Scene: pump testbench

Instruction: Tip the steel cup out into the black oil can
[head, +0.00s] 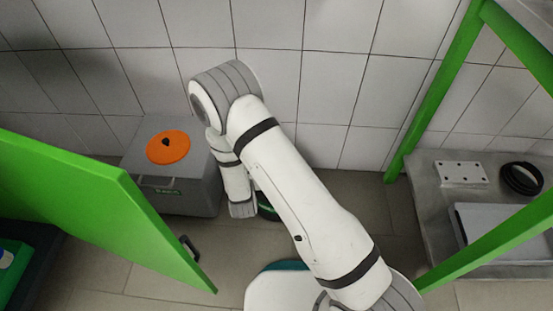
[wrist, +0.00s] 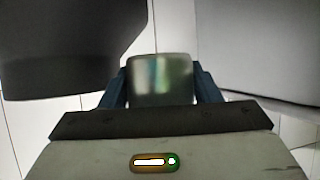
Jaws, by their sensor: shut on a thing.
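My gripper (wrist: 161,92) is shut on the steel cup (wrist: 162,78), whose shiny side shows between the two blue-grey fingers in the wrist view. The cup's mouth and contents cannot be seen. A large dark round body (wrist: 62,48), which looks like the black oil can, fills the upper left of the wrist view, beside the cup. I cannot tell whether they touch. In the head view my arm hides the gripper and cup. Part of a dark thing with a green edge (head: 268,208) shows there beside my wrist on the floor; it may be the can.
A grey box (head: 190,197) with an orange disc (head: 168,147) on top stands left of my wrist against the tiled wall. A green panel (head: 110,205) with a handle stands at left. A green-framed steel bench (head: 430,175) is at right.

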